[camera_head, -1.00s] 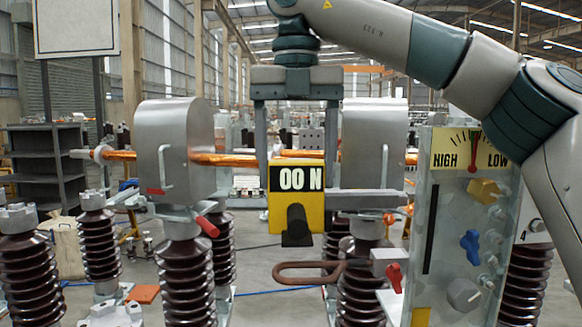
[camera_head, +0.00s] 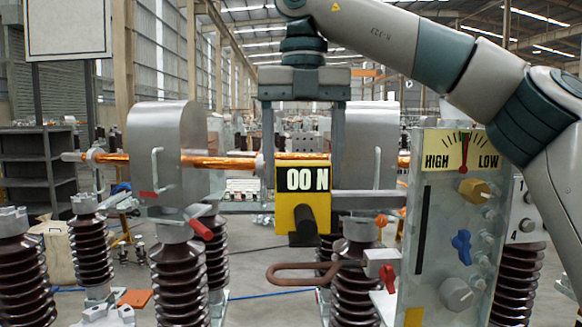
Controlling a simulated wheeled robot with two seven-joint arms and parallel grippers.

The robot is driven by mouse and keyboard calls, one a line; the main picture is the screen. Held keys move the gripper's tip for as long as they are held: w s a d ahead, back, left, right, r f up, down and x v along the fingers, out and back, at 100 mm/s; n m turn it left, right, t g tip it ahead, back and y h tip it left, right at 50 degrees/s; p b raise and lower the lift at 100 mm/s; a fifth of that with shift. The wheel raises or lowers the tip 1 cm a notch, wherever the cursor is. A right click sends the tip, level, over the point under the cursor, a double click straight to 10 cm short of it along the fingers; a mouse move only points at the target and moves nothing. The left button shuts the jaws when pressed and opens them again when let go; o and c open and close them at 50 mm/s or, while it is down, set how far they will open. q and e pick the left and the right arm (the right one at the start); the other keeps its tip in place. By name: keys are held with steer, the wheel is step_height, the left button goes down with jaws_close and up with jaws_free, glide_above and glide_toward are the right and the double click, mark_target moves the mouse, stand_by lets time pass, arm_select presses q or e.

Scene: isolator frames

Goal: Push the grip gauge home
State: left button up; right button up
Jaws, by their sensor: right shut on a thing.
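The grip gauge is a yellow block (camera_head: 264,222) with a black and white "00 N" display and a dark round stub on its front. It hangs in the middle of the head view, in front of the gap between two grey metal housings. My right gripper (camera_head: 302,158) comes down from above with one finger on each side and is shut on the gauge's upper part. The gauge hides what lies directly behind it, so I cannot tell whether it touches anything there. My left gripper is not in view.
A copper bar (camera_head: 225,161) runs through the left housing (camera_head: 178,130); the right housing (camera_head: 365,150) stands partly behind my gripper. A brown loop handle (camera_head: 300,272) sits below the gauge. A panel with a HIGH-LOW dial (camera_head: 440,230) stands close on the right. Ribbed brown insulators (camera_head: 182,285) stand below.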

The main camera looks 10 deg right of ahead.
steer(key=shift+s+d, duration=0.1)
steer(key=shift+d, duration=0.75)
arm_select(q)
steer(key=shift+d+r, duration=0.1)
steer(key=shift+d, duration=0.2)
